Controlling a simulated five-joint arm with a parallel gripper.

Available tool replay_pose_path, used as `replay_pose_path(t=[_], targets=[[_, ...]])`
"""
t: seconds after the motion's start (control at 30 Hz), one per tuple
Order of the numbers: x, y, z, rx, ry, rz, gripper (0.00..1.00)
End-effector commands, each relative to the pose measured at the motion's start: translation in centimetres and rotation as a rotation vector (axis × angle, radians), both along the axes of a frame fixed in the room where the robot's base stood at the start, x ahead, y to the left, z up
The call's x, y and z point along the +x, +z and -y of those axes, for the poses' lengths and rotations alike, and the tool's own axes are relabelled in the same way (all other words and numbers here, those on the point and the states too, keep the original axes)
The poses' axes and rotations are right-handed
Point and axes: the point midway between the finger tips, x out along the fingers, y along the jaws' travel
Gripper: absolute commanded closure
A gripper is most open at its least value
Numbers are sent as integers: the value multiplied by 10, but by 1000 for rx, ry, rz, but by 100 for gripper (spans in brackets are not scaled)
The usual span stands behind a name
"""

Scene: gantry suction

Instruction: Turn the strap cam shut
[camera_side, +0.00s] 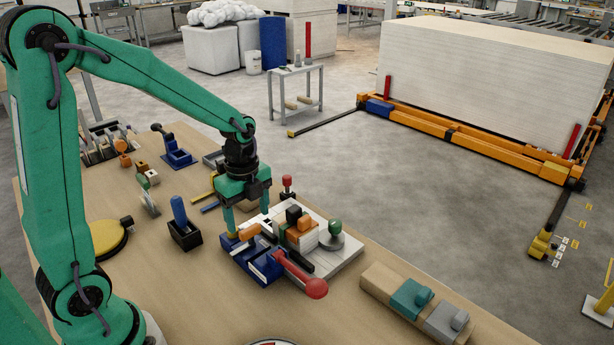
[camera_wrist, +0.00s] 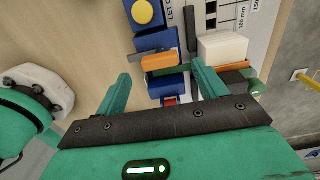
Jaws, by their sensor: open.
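A fixture on the wooden bench has a blue base (camera_side: 262,268) and a white plate (camera_side: 345,250). A small orange piece (camera_side: 249,230), apparently the strap cam, sits on the blue part. In the wrist view the orange piece (camera_wrist: 160,61) lies across the blue block, beside a grey bar and a dark green band (camera_wrist: 172,70). I cannot tell its exact turn angle. My gripper (camera_side: 247,214) points down over the fixture's left side, fingers apart. In the wrist view its fingertips (camera_wrist: 161,70) stand either side of the orange piece, with nothing clearly held.
A red ball-ended lever (camera_side: 302,277) sticks out at the fixture's front. A stacked block with an orange top (camera_side: 300,232) and a green knob (camera_side: 334,227) stand close right. A blue-handled holder (camera_side: 183,225) is left. Coloured blocks (camera_side: 410,298) lie front right.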

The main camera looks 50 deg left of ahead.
Motion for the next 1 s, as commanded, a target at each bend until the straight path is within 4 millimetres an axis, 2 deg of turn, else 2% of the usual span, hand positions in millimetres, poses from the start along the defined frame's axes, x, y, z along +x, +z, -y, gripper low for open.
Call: replay_pose_path(t=[0.23, 0.63, 0.67, 0.87, 0.9, 1.0], targets=[[-1, -25, 0, 0, 0, -3, 29], [0, -31, 0, 0, 1, 0, 29], [0, -31, 0, 0, 1, 0, 31], [0, -31, 0, 0, 1, 0, 70], [0, -31, 0, 0, 1, 0, 74], [0, -31, 0, 0, 2, 0, 74]])
